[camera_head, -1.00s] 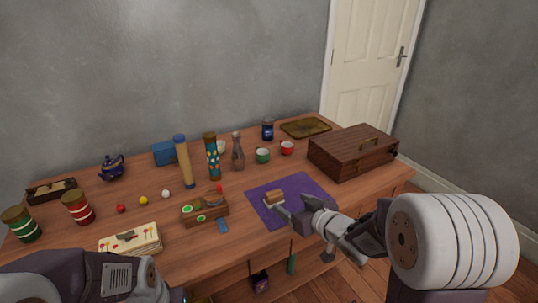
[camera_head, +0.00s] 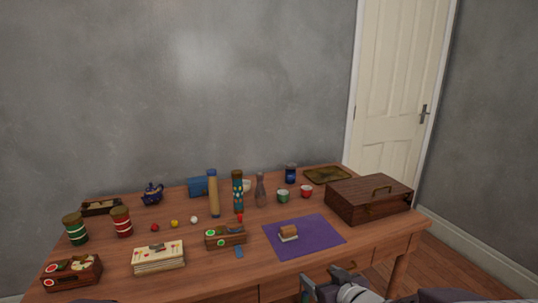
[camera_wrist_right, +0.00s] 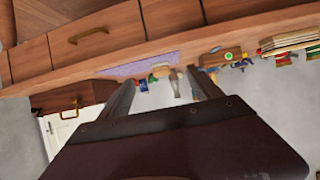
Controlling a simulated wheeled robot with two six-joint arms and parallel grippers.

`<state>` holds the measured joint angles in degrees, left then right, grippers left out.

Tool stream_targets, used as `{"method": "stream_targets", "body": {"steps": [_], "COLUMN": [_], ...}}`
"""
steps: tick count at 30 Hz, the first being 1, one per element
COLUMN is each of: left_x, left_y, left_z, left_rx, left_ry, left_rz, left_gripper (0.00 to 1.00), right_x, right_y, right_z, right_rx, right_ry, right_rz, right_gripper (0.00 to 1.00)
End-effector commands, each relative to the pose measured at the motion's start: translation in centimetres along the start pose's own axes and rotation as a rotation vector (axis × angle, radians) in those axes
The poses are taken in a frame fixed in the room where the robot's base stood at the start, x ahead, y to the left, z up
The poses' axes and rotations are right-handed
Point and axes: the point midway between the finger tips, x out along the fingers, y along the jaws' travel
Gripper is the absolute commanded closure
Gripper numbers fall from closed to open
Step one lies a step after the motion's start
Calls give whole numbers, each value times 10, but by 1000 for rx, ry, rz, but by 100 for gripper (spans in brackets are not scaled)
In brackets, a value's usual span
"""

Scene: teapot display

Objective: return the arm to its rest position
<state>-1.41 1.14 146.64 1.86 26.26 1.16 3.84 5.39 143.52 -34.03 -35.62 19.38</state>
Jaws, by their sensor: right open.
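My right gripper (camera_head: 325,288) is at the bottom edge of the head view, in front of the table's front edge and below the purple mat. Its two fingers also show in the right wrist view (camera_wrist_right: 162,78), spread apart with nothing between them. Most of my right arm is cut off by the lower edge. My left gripper is out of view; only a sliver of my left arm shows at the bottom left.
The wooden table (camera_head: 205,275) holds a purple mat (camera_head: 320,240) with a small brown-and-white block (camera_head: 288,233) on it. A wooden case (camera_head: 368,199) stands at the right. Jars, bottles, cups and a blue teapot (camera_head: 152,194) stand further back. Drawers (camera_wrist_right: 95,35) line the front.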

Motion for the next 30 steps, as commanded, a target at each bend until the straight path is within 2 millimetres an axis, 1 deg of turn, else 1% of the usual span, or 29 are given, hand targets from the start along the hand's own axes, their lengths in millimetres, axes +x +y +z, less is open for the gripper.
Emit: {"method": "stream_targets", "body": {"steps": [2, 5, 8, 9, 11, 12, 14, 16, 18, 20, 21, 22, 26, 29, 30], "left_x": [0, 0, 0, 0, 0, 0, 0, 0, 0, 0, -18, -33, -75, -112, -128], "left_y": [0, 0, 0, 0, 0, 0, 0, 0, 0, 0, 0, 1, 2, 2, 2], "left_z": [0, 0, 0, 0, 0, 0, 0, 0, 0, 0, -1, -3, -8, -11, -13], "left_rx": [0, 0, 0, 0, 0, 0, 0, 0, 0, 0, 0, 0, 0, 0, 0], "left_ry": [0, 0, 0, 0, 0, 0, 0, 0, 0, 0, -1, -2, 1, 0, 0], "left_rz": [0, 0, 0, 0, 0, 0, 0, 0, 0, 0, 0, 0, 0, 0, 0], "left_gripper": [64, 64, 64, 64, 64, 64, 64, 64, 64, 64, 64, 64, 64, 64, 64], "right_x": [-3, -9, -21, -27, -38, -47, -61, -80, -101, -121, -135, -140, -159, -175, -182], "right_y": [5, 12, 17, 18, 17, 16, 12, 5, -6, -18, -20, -19, -19, -20, -20], "right_z": [14, 40, 71, 85, 106, 119, 140, 164, 185, 201, 188, 174, 136, 103, 88], "right_rx": [22, 60, 103, 121, 151, 175, 209, 252, 290, 307, 286, 286, 285, 285, 285], "right_ry": [-64, -177, -307, -364, -455, -518, -616, -736, -860, -970, -1001, -994, -993, -992, -992], "right_rz": [43, 106, 160, 178, 200, 212, 224, 229, 219, 194, 178, 180, 182, 182, 182], "right_gripper": [26, 26, 26, 26, 26, 26, 26, 26, 26, 26, 26, 26, 26, 26, 26]}}
